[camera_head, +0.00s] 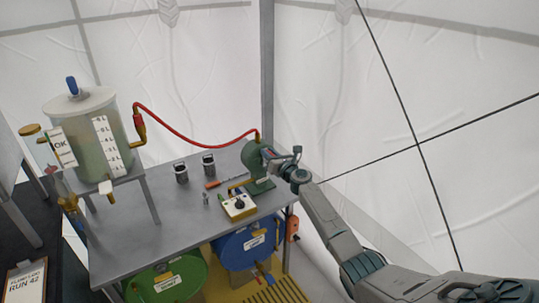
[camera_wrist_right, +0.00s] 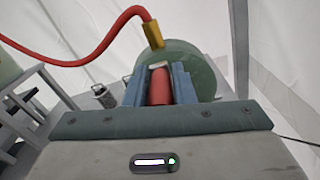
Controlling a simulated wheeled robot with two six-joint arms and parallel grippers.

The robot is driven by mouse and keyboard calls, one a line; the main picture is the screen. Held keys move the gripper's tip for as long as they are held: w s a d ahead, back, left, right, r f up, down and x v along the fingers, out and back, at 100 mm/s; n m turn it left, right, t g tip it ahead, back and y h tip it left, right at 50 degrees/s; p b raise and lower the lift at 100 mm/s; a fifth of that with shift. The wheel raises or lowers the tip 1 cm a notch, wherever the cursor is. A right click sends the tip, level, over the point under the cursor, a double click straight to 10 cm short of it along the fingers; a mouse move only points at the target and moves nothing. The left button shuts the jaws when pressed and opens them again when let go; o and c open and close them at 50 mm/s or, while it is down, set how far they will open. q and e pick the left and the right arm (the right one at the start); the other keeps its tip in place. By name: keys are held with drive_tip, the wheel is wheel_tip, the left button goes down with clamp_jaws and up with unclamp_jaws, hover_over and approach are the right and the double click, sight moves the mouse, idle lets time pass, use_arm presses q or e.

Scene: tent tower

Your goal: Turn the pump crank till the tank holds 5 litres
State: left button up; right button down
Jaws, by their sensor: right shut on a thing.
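The green pump (camera_head: 253,153) stands at the back right of the grey table, and it also shows in the right wrist view (camera_wrist_right: 203,62). My right gripper (camera_head: 279,158) is at the pump's right side. In the wrist view its two fingers (camera_wrist_right: 160,72) are shut around the red crank grip (camera_wrist_right: 160,88). The rest of the crank is mostly hidden by the gripper. The tank (camera_head: 84,128) stands on a raised stand at the left, with a white litre scale (camera_head: 106,146) on its front. The liquid level is too faint to read surely. My left gripper is not in view.
A red hose (camera_head: 190,144) arcs from the pump to the tank. The grey table (camera_head: 165,225) holds two small jars (camera_head: 181,173), a red-handled tool and a white control box (camera_head: 238,207). Blue and green drums (camera_head: 235,250) stand below. Tent walls are close behind.

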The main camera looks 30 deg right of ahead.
drive_tip(key=shift+s+a+f, duration=0.1)
drive_tip(key=shift+a+f, duration=0.1)
drive_tip(key=shift+f, duration=0.3)
drive_tip(key=c, duration=1.3)
unclamp_jaws()
drive_tip(key=shift+o, duration=0.2)
drive_tip(key=shift+r, duration=0.2)
drive_tip(key=shift+r, duration=0.1)
drive_tip(key=shift+s+d+p, duration=0.1)
drive_tip(key=shift+s+p, duration=0.2)
drive_tip(key=s+p, duration=0.2)
drive_tip(key=s, duration=0.8)
drive_tip(key=shift+d, duration=0.1)
